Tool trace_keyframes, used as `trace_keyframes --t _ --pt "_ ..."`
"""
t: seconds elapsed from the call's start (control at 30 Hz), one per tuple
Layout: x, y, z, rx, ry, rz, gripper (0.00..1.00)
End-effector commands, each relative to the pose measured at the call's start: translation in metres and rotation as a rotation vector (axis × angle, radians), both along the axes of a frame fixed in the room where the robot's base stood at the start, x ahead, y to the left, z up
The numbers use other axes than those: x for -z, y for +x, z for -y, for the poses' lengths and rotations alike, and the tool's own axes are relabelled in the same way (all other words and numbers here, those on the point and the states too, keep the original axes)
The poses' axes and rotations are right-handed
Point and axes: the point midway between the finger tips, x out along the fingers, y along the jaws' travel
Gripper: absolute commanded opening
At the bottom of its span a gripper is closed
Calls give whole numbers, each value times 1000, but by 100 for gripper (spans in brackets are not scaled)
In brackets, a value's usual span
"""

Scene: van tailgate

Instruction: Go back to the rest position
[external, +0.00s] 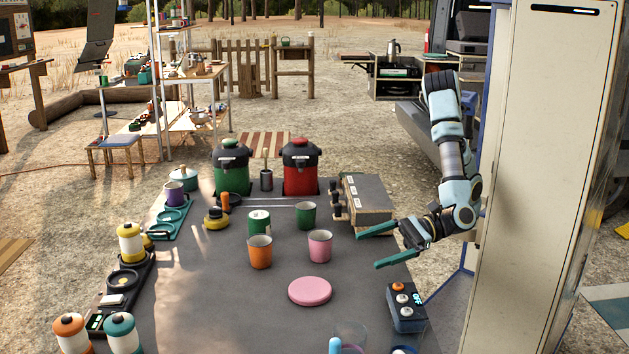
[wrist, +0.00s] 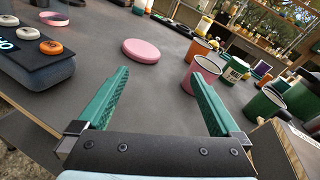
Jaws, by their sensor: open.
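My gripper (external: 376,247) is at the right edge of the dark table in the external view, with its two green fingers spread and nothing between them. In the wrist view my gripper (wrist: 160,95) shows the same wide gap, with only bare tabletop between the fingers. The arm hangs bent from beside the tall cream column. My gripper is apart from the pink cup (external: 320,246), the pink disc (external: 310,291) and the control box with knobs (external: 406,308).
The table (external: 210,300) bears an orange cup (external: 260,251), green cup (external: 306,215), green can (external: 259,223), and red (external: 301,165) and green (external: 230,166) dispensers. A drawer box (external: 365,200) stands just behind my gripper. Canisters line the left edge. The table's middle left is clear.

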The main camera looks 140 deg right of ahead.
Motion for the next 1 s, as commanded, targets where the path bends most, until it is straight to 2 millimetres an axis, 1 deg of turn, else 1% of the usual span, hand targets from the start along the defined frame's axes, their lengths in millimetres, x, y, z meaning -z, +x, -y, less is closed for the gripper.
trace_keyframes --t 0.03,0.13,0.23,0.37,0.43,0.47,0.5,0.57,0.6,0.67,0.7,0.77,0.8,0.9,1.0 --pt "-10 4 -11 -88 -55 -59 100" --pt "-13 6 -35 -281 -189 -194 100" --pt "-15 0 -55 -469 -334 -317 100" --pt "-13 -18 -75 -697 -527 -455 100" --pt "-5 -35 -80 -832 -673 -532 100" --pt "4 -46 -80 -901 -764 -571 100" --pt "18 -60 -78 -987 -894 -616 100" --pt "43 -81 -71 -1108 -1099 -677 100" --pt "59 -95 -64 -1185 -1238 -713 100" --pt "82 -117 -48 -1302 -1430 -766 100" --pt "94 -130 -35 -1377 -1543 -801 100" --pt "111 -151 -15 -1493 -1682 -850 100" --pt "120 -165 -2 -1568 -1753 -878 100" --pt "137 -195 28 -1742 -1877 -927 100" --pt "149 -224 52 -1907 -1956 -947 100"
